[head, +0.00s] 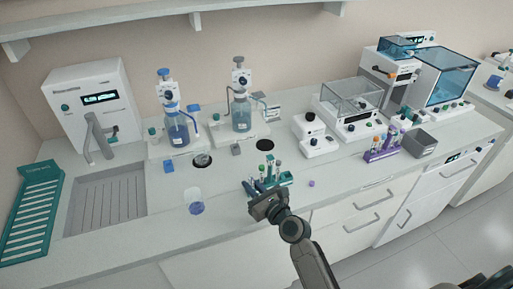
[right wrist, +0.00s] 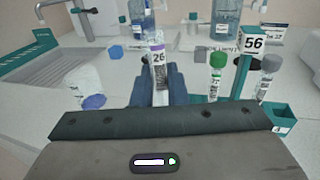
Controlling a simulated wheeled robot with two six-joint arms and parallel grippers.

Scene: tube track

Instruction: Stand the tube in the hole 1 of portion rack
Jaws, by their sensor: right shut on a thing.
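My right gripper (head: 263,188) is at the teal rack near the counter's front edge. In the right wrist view its blue fingers (right wrist: 160,88) are shut on a tube (right wrist: 158,65) with a purple top and a label reading 26. The tube looks upright; its lower end is hidden, so I cannot tell whether it is in a hole. The teal rack (right wrist: 283,117) has a sign (right wrist: 254,43) reading 56 and holds a green-capped tube (right wrist: 216,75) and a grey-capped tube (right wrist: 267,75). A purple rack (head: 380,155) with several tubes stands farther right. My left gripper is not in view.
A small purple item (head: 311,183) lies right of the teal rack. A grey bin (head: 420,143) is beside the purple rack. Bottles with dispensers (head: 177,128) stand behind. The counter between the racks is mostly free.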

